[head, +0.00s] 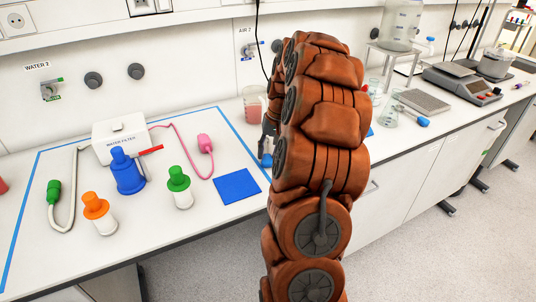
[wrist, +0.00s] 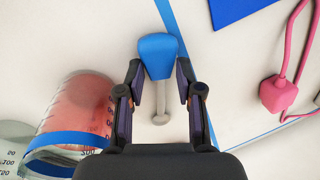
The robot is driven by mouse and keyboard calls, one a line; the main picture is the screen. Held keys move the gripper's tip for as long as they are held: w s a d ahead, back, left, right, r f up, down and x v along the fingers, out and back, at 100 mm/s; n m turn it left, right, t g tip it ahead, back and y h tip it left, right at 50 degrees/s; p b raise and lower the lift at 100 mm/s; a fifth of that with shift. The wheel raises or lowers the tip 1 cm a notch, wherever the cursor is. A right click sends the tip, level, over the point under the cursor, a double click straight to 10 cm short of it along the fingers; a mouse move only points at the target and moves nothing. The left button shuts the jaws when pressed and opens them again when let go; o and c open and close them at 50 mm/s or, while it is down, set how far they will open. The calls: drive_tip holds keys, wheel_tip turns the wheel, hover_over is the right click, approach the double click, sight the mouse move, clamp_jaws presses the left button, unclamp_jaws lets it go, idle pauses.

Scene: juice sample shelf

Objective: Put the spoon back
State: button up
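The spoon (wrist: 158,52) has a broad blue handle and a thin pale stem that ends in a small round tip. In the wrist view it sits at the fingertips of my gripper (wrist: 159,75), with one dark finger against each side of the blue handle. The fingers look shut on it. In the head view a bit of blue (head: 266,160) shows beside my arm, which hides most of my gripper. I cannot tell whether the spoon touches the bench.
A beaker with red liquid (wrist: 82,108) stands close left of my gripper; it also shows in the head view (head: 254,104). A scale (head: 462,82) stands at the right.

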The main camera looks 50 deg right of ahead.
drive_tip(key=b+v, duration=0.2)
drive_tip(key=v, duration=0.9)
drive_tip(key=s+a+n+g, duration=0.1)
drive_tip(key=s+a+n, duration=0.2)
drive_tip(key=a, duration=1)
drive_tip(key=s+a+n+g, duration=0.1)
drive_tip(key=s+a+n, duration=0.1)
drive_tip(key=a, duration=1.1)
drive_tip(key=s+a+f+n, duration=0.1)
drive_tip(key=s+a+f, duration=0.2)
drive_tip(key=s, duration=0.3)
drive_tip(key=s+a+f+n+g+h, duration=0.1)
drive_tip(key=s+a+f, duration=0.2)
drive_tip(key=s, duration=0.4)
drive_tip(key=s+a+f+n, duration=0.1)
drive_tip(key=s+a+f, duration=0.2)
drive_tip(key=s, duration=0.3)
drive_tip(key=shift+s+a+h, duration=0.3)
drive_tip(key=shift+a+h, duration=0.1)
drive_tip(key=shift+f, duration=0.15)
wheel_tip(320, 180, up, 4)
drive_tip(key=p, duration=0.3)
drive_tip(key=shift+p, duration=0.4)
